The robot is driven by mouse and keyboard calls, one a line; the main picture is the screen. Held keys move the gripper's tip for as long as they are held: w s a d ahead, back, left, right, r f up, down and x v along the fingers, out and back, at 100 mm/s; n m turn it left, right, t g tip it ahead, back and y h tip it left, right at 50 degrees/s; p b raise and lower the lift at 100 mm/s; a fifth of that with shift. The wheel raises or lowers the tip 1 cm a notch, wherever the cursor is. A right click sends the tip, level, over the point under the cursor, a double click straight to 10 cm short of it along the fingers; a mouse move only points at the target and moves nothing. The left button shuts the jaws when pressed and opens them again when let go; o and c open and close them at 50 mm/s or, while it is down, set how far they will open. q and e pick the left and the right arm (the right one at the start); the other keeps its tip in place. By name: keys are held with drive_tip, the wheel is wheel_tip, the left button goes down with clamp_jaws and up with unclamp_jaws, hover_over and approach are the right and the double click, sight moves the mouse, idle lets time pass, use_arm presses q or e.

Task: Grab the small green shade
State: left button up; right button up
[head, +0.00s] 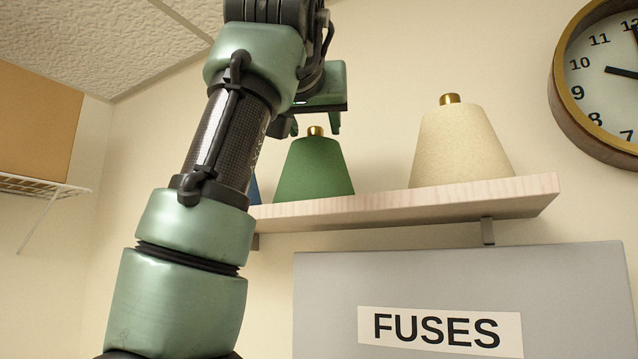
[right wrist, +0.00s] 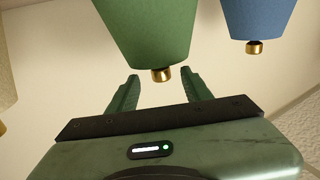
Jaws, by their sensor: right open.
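The small green shade (head: 314,172) stands upright on a wooden wall shelf, its brass cap on top. It also shows in the right wrist view (right wrist: 155,30), cap towards the gripper. My right gripper (head: 311,126) is open, just above the shade, with its fingers pointing down. In the right wrist view its two fingers (right wrist: 160,75) are on either side of the brass cap, with gaps and nothing held. My left gripper is not in view.
A cream shade (head: 460,146) stands to the right on the shelf (head: 390,205). A blue shade (right wrist: 257,18) is on the other side, mostly hidden by my arm in the head view. A grey fuse box (head: 330,285) is below; a clock (head: 560,100) hangs right.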

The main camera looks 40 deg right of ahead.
drive_tip(key=shift+w+d, duration=0.25)
drive_tip(key=shift+w+d+r+p, duration=0.25)
drive_tip(key=shift+w+d+p, duration=0.1)
drive_tip(key=shift+p, duration=0.1)
drive_tip(key=shift+w+d, duration=0.2)
drive_tip(key=p+x, duration=0.2)
drive_tip(key=x, duration=0.2)
drive_tip(key=shift+d, duration=0.1)
drive_tip(key=shift+w+d+f, duration=0.15)
drive_tip(key=shift+w+d, duration=0.15)
drive_tip(key=shift+s+a, duration=0.1)
drive_tip(key=shift+c, duration=0.3)
clamp_jaws()
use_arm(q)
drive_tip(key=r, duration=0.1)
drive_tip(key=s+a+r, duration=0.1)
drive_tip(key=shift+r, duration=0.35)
